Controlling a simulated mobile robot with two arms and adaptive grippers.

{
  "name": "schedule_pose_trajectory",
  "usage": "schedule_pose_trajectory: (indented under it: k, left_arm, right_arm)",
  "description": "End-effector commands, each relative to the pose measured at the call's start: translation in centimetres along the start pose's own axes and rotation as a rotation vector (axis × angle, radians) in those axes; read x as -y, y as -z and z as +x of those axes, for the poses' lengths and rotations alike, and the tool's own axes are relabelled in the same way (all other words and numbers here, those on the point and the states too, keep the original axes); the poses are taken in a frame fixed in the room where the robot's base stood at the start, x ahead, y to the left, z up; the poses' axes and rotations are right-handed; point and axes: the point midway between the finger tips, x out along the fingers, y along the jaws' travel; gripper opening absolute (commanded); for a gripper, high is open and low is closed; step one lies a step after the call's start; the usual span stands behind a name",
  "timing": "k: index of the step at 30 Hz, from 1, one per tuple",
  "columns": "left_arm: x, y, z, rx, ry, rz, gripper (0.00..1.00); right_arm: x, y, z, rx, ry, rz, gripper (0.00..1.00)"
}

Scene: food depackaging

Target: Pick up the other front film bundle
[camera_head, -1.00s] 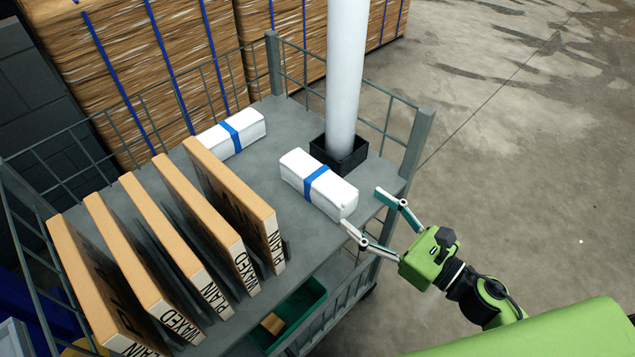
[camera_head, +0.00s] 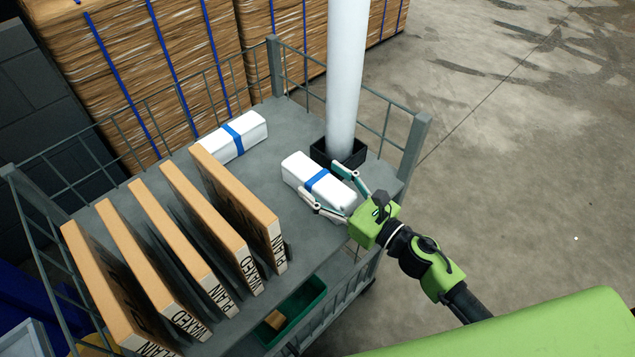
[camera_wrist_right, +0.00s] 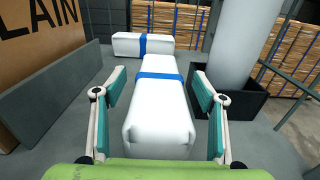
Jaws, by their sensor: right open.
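The near film bundle (camera_head: 300,170), a white block with a blue band, lies on the grey cart shelf (camera_head: 245,185) left of the black post socket. In the right wrist view the bundle (camera_wrist_right: 160,110) lies lengthwise between the fingers. My right gripper (camera_head: 326,188) is open around the bundle's near end, one finger on each side. The wrist view shows gaps between the fingers and its sides. A second white film bundle with a blue band (camera_head: 232,138) lies farther back, partly hidden by a board; it also shows in the wrist view (camera_wrist_right: 128,44). My left gripper is not in view.
Several upright boards marked PLAIN and WAXED (camera_head: 235,205) stand on the left of the shelf. A white roll (camera_head: 346,80) stands in a black socket (camera_head: 352,152) close right of the near bundle. Mesh sides and a corner post (camera_head: 415,150) edge the cart. A green bin (camera_head: 300,310) sits below.

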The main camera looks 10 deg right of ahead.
Motion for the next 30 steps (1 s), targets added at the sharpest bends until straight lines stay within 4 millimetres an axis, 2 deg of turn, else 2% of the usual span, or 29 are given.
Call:
schedule_pose_trajectory:
  k: [3, 9, 10, 14, 15, 25, 30]
  left_arm:
    - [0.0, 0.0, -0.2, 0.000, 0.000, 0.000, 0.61]
    - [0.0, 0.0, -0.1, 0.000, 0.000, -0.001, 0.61]
    - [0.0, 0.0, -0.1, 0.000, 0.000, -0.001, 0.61]
    - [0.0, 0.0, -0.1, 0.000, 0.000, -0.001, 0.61]
    - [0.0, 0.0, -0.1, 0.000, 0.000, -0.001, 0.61]
    - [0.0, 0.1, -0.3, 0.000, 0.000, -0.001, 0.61]
    - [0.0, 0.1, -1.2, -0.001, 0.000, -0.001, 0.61]
  right_arm:
    - [-0.1, 0.0, 0.6, 0.000, -0.001, 0.000, 0.65]
    - [-0.1, 0.1, 0.7, -0.001, -0.001, 0.000, 0.65]
    - [0.0, 0.1, 0.7, -0.001, -0.001, 0.000, 0.59]
    - [0.0, 0.1, 0.6, -0.001, 0.000, 0.000, 0.26]
    - [0.0, 0.1, 0.6, -0.001, 0.000, 0.000, 0.21]
    - [0.0, -0.4, 0.6, 0.000, -0.001, -0.002, 0.21]
    - [0.0, -3.1, 0.6, 0.002, -0.004, -0.007, 0.21]
